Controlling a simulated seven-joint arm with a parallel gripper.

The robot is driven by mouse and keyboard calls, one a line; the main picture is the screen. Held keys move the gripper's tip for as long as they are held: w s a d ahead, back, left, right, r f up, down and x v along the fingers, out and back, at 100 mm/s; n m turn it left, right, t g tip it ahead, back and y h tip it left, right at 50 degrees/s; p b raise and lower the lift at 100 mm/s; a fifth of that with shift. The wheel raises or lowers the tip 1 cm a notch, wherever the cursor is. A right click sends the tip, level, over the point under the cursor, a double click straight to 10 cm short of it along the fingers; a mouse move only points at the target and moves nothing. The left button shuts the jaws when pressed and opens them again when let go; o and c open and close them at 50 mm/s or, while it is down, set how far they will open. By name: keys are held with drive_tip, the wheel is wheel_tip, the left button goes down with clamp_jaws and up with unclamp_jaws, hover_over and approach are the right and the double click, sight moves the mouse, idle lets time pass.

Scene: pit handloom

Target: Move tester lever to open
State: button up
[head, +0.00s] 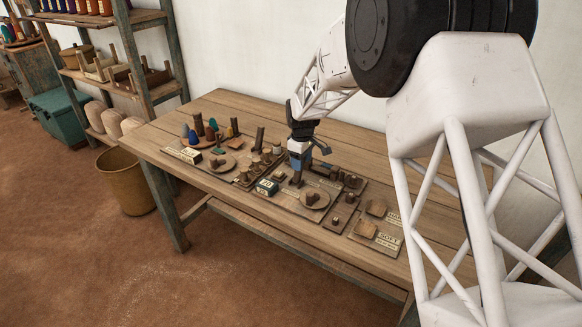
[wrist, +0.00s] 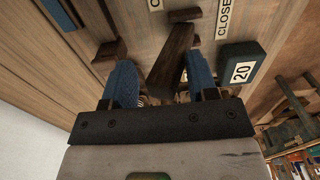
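The tester lever (wrist: 171,58) is a dark brown wooden bar in the wrist view. It stands between the two blue fingers of my gripper (wrist: 162,82), leaning slightly in the picture. My gripper is open around it, with a gap visible on the left finger's side; the right finger is very near it, and contact there is unclear. A label reading "CLOSE" (wrist: 224,18), cut off by the frame, lies beyond the lever to the right. In the head view my gripper (head: 298,168) is low over the boards, hiding much of the lever.
A teal block marked 20 (wrist: 242,66) stands right of the right finger. Dark wooden pieces (wrist: 108,50) lie near the left finger. On the table (head: 235,110), round plates, pegs and a board marked "SOFT" (head: 376,236) surround the gripper. The table's back strip is clear.

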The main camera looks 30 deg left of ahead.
drive_tip(key=shift+r, duration=3.3)
